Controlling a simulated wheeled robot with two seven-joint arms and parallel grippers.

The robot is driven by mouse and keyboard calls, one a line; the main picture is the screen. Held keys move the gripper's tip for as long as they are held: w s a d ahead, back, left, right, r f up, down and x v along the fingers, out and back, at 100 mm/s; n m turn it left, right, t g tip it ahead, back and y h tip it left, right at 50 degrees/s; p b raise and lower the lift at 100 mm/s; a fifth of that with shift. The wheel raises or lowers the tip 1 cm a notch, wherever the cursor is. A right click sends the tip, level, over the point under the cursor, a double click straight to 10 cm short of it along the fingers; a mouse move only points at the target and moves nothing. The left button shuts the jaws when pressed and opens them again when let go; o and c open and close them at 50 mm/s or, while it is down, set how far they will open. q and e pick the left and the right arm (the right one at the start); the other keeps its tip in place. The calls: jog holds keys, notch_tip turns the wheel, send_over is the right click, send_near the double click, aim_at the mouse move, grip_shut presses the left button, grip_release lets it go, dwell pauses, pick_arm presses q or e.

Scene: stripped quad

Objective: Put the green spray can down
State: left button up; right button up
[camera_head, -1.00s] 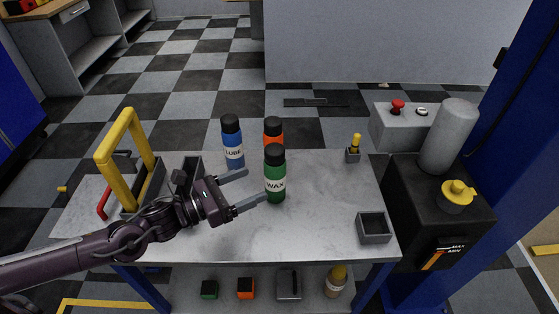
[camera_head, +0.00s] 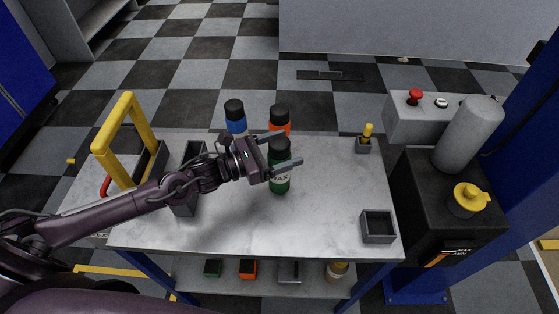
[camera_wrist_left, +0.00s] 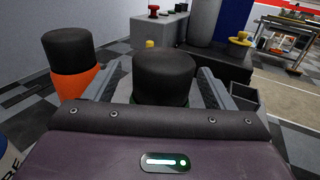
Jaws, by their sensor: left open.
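The green spray can (camera_head: 279,183), with a black cap and a "WAX" label, stands upright on the grey table (camera_head: 320,225). My left gripper (camera_head: 283,149) is open, with its fingers at the height of the can's upper part, and partly hides it. In the left wrist view the can's black cap (camera_wrist_left: 164,75) sits between the two open fingers. The green body is almost wholly hidden there. My right gripper is not in view.
An orange can (camera_head: 279,118) and a blue can (camera_head: 235,119) stand close behind. A yellow-handled carrier (camera_head: 126,120) is at the left. A small grey open box (camera_head: 377,227) is at the front right. The table front is clear.

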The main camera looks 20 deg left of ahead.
pick_arm(q)
jog(key=shift+w+d, duration=0.3)
jog(key=shift+d, duration=0.15)
jog(key=shift+r, duration=0.1)
jog(key=c, duration=1.7)
